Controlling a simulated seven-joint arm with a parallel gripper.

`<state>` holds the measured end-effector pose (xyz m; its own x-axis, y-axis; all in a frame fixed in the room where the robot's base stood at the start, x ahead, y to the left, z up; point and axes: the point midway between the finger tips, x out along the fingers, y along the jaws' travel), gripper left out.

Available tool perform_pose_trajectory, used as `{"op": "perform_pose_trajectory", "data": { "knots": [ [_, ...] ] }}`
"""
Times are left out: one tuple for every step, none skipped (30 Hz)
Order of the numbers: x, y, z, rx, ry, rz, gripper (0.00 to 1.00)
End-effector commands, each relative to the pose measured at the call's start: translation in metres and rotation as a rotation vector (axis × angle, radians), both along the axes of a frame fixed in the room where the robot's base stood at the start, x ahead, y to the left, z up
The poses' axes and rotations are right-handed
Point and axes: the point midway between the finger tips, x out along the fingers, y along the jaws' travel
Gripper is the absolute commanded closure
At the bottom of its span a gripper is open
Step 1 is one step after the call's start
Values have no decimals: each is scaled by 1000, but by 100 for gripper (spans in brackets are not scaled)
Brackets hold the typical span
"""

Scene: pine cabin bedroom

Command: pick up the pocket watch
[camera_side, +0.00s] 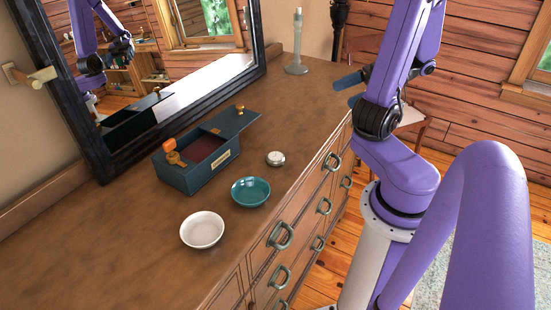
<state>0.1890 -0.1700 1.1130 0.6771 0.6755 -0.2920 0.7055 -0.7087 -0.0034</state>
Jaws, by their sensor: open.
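The pocket watch (275,158) is a small round silvery piece with a pale face. It lies on the dresser top (120,245), right of the box and just behind the teal bowl. My gripper (350,88) is in the air to the right of the watch and higher up, over the dresser's right edge. Its blue fingers are apart and empty. Part of the gripper is hidden behind my purple arm.
A dark teal box (187,181) with its lid slid open stands left of the watch. A teal bowl (250,191) and a white bowl (202,230) sit in front. A candlestick (297,45) stands at the back. A mirror (75,110) leans along the wall.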

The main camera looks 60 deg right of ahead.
Motion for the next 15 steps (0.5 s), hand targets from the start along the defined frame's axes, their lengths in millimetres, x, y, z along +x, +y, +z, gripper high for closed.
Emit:
{"op": "perform_pose_trajectory", "data": {
  "knots": [
    [1, 0, -9, 8, -2, 2, 19],
    [1, 1, -13, 9, -2, 2, 19],
    [1, 1, -20, 8, -2, 3, 19],
    [1, 1, -25, 7, -1, 3, 19],
    [1, 1, -31, 6, -2, 2, 19],
    [1, 0, -38, 7, -3, 1, 19],
    [1, 1, -44, 6, -2, 1, 19],
    [1, 1, -49, 6, -2, 2, 19],
    [1, 1, -57, 7, -3, 2, 19],
    [1, 1, -64, 6, -2, 2, 19],
    [1, 0, -70, 5, -2, 1, 19],
    [1, 1, -77, 5, -2, 3, 19],
    [1, 1, -82, 3, -2, 3, 19],
    [2, 1, -87, 3, -2, 3, 19],
    [1, 0, -93, 1, -2, 2, 19]
  ]
}}
